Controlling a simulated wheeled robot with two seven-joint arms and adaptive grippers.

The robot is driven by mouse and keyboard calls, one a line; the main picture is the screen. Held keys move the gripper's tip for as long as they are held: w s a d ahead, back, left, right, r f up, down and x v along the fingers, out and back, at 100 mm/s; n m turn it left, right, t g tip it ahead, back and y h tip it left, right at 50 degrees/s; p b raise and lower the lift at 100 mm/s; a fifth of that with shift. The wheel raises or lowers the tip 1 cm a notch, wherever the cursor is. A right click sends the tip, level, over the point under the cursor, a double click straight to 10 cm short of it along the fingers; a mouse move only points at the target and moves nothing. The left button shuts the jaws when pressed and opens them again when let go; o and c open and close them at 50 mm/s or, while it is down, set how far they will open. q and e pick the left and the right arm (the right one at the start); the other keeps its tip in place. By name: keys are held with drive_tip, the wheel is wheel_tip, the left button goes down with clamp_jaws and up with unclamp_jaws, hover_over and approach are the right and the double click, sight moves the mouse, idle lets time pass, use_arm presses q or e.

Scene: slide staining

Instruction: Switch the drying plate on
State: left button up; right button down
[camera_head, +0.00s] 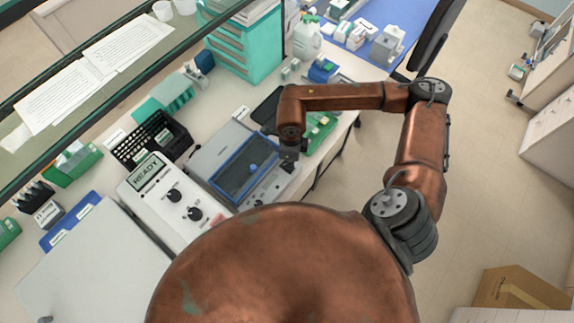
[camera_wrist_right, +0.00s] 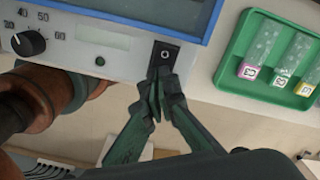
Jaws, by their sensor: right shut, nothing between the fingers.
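The drying plate, a grey unit with a blue-framed top (camera_head: 240,170), stands on the bench in the head view. Its front panel (camera_wrist_right: 105,40) fills the upper left of the right wrist view, with a black dial (camera_wrist_right: 28,43), a pale display window and a black rocker switch (camera_wrist_right: 166,54) marked with a ring. My right gripper (camera_head: 288,162) is at the panel's right end. In the wrist view its closed, empty fingertips (camera_wrist_right: 160,76) are just below the switch, overlapping its lower edge; I cannot tell whether they touch. My left gripper is not in view.
A green tray (camera_wrist_right: 232,62) with several capped, labelled items lies right of the plate. A white unit reading READY (camera_head: 150,185), with two black knobs, stands to its left. A black rack (camera_head: 150,140) is behind. Open floor lies beyond the bench edge.

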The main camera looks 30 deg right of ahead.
drive_tip(key=shift+f+b, duration=0.45)
drive_tip(key=shift+f, duration=0.1)
drive_tip(key=shift+r, duration=0.15)
drive_tip(key=shift+r+p, duration=1.6)
drive_tip(key=shift+r, duration=1.8)
drive_tip(key=shift+s+f, duration=0.1)
